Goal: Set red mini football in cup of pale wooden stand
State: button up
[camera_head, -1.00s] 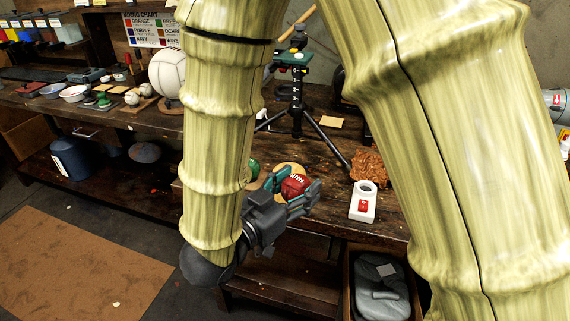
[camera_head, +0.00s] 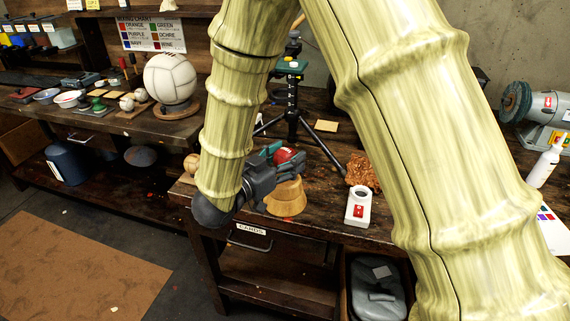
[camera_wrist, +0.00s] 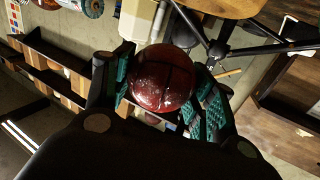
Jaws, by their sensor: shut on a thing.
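The red mini football (camera_head: 284,155) is dark red and held between the teal-padded fingers of my gripper (camera_head: 278,157). The wrist view shows the ball (camera_wrist: 162,80) large between the two pads of my gripper (camera_wrist: 165,88), which are shut on its sides. The pale wooden stand (camera_head: 286,200), yellowish and flared toward its base, stands on the bench near the front edge. In the head view the ball appears above the stand's top. My gripper partly covers that top, so its cup is hidden and I cannot tell how large the gap is.
A white block with a red label (camera_head: 357,210) stands right of the stand, near a brown textured lump (camera_head: 362,171). A black tripod (camera_head: 293,118) stands behind. A tan ball (camera_head: 191,163) is left of my arm. Dark bench top shows between these things.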

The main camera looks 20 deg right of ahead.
jog(key=shift+w+d, duration=0.15)
jog(key=shift+w, duration=0.55)
jog(key=shift+s+f+p, duration=0.1)
jog(key=shift+f+p, duration=0.3)
jog(key=shift+f, duration=1.35)
jog(key=shift+f, duration=0.2)
jog(key=o, duration=1.1)
jog(key=shift+r, duration=0.15)
jog(key=b+v, duration=0.2)
jog(key=v, duration=1)
